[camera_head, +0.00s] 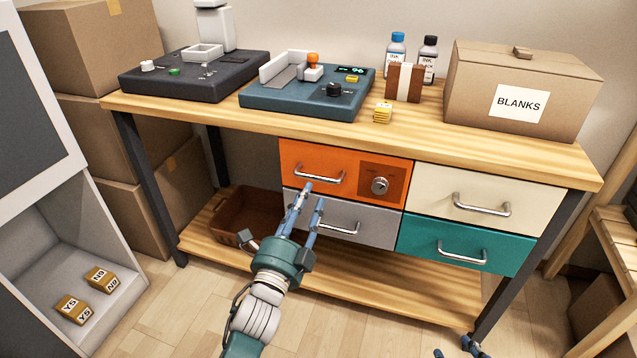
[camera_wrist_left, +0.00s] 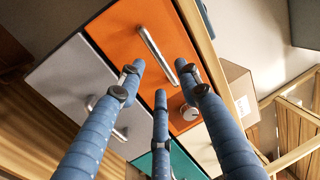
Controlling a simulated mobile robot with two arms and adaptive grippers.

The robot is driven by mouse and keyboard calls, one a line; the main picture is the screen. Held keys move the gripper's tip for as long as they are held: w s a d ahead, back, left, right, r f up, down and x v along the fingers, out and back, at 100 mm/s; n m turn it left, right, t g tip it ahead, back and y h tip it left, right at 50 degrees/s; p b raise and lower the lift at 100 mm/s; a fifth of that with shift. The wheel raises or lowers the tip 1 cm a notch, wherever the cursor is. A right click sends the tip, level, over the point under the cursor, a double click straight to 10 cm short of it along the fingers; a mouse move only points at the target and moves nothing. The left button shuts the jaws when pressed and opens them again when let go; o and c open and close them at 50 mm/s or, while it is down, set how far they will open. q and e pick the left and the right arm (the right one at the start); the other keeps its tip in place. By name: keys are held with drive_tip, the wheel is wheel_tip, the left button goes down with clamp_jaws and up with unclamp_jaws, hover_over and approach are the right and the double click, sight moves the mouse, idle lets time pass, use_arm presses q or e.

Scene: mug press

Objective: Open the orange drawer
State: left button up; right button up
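The orange drawer (camera_head: 342,163) is the upper left of several drawers under the workbench, its front flush with its neighbours. In the left wrist view, the open fingers (camera_wrist_left: 160,76) point at the orange front (camera_wrist_left: 125,45), with the handle (camera_wrist_left: 158,56) passing between the upper two tips. Contact is unclear. Only a bit of my right gripper (camera_head: 466,347) shows at the bottom edge.
The grey drawer (camera_head: 372,229) lies directly below, cream (camera_head: 515,204) and teal (camera_head: 445,248) drawers to the right. A brown bin (camera_head: 250,213) stands on the lower shelf. The bench top (camera_head: 420,125) overhangs the drawers. The floor in front is clear.

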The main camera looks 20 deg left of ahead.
sight(317, 179)
use_arm(q)
drive_tip(key=w, duration=0.4)
drive_tip(key=w+r+b, duration=0.1)
drive_tip(key=w, duration=0.1)
drive_tip(key=shift+w+d, duration=0.15)
drive_tip(key=shift+w, duration=0.55)
use_arm(e)
drive_tip(key=w+a+r+t, duration=0.1)
drive_tip(key=w+r+t, duration=0.2)
drive_tip(key=w+r, duration=0.1)
drive_tip(key=shift+a+r+y, duration=0.4)
drive_tip(key=shift+r, duration=0.35)
use_arm(q)
clamp_jaws()
